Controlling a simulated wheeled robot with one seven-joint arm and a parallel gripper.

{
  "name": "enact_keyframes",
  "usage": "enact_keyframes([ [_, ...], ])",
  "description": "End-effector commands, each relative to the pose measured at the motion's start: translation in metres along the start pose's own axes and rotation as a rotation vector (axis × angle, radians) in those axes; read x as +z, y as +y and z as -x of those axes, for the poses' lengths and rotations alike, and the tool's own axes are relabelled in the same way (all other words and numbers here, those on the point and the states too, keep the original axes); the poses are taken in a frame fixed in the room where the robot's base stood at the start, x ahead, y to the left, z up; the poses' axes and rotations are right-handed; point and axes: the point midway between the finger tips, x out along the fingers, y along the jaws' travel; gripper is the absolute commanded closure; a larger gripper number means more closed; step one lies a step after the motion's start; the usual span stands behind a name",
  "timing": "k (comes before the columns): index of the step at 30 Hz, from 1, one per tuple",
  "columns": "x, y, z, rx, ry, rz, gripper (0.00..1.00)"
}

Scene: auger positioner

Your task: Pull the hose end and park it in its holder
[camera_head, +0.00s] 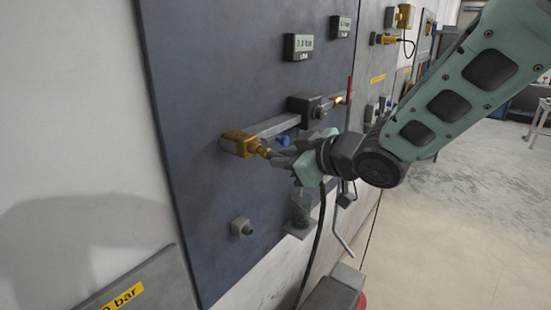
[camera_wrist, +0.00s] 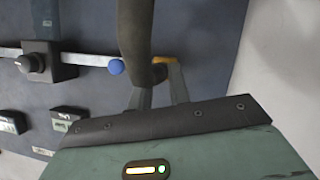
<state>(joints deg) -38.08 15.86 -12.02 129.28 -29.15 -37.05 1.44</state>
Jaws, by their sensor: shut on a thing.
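In the head view my gripper (camera_head: 281,157) is at the brass coupling (camera_head: 262,151) on the left end of a grey bar on the blue-grey panel. In the wrist view my gripper (camera_wrist: 160,82) is shut on the dark hose end (camera_wrist: 157,72), in front of a brass block (camera_wrist: 165,60). I cannot tell whether the hose end is still seated in the brass block (camera_head: 238,142). The black hose (camera_head: 320,225) hangs below my gripper. A small grey block with a dark round front (camera_head: 242,227) sits lower on the panel; I cannot tell whether it is the holder.
A blue knob (camera_head: 283,140) and a dark valve block (camera_head: 304,106) are close to my gripper. A cup-like part (camera_head: 300,211) stands on a small shelf below. Gauges (camera_head: 298,46) are above. Open floor (camera_head: 440,230) lies to the right.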

Motion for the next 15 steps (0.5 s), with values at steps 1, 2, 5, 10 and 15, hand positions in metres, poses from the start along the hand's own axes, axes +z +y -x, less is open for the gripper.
enact_keyframes([
  [1,0.0,0.0,0.001,0.001,0.002,0.0,1.0],
  [2,0.001,0.0,0.002,0.001,0.002,0.0,1.0],
  [5,0.002,0.001,0.005,0.001,0.002,0.0,1.0],
  [10,0.004,0.0,0.009,0.001,0.002,0.0,1.0],
  [15,0.006,0.0,0.013,0.001,0.003,0.0,1.0],
])
